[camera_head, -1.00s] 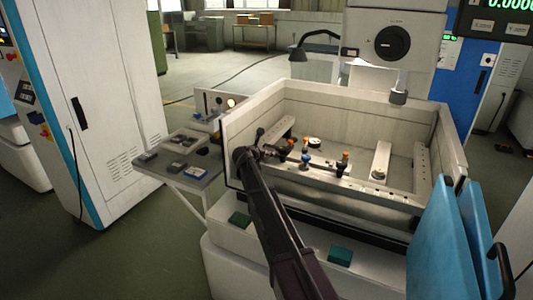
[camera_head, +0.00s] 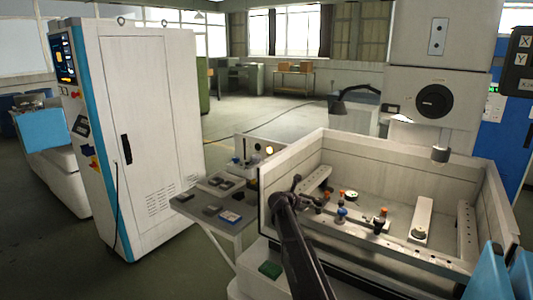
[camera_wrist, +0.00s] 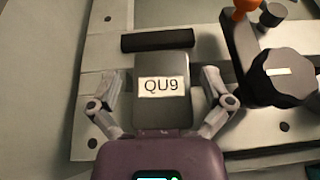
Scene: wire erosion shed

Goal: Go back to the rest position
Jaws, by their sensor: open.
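My gripper (camera_wrist: 158,80) is open in the wrist view, with one finger on each side of a grey block (camera_wrist: 160,115) labelled "QU9". Gaps show between the fingers and the block's sides. The block stands over a pale metal rail (camera_wrist: 100,50); whether it rests on it is hard to tell. In the head view my arm reaches over the near wall of the machine's work tank (camera_head: 385,240), with its end near the tank's left side. The fingers and block are too small to make out there.
A black knob clamp (camera_wrist: 283,77) and an orange-topped part are close right of my gripper. Clamps with blue and orange tops (camera_head: 342,213) line the rail. A side table (camera_head: 240,222) with small blocks stands left of the tank, near a white cabinet (camera_head: 155,130).

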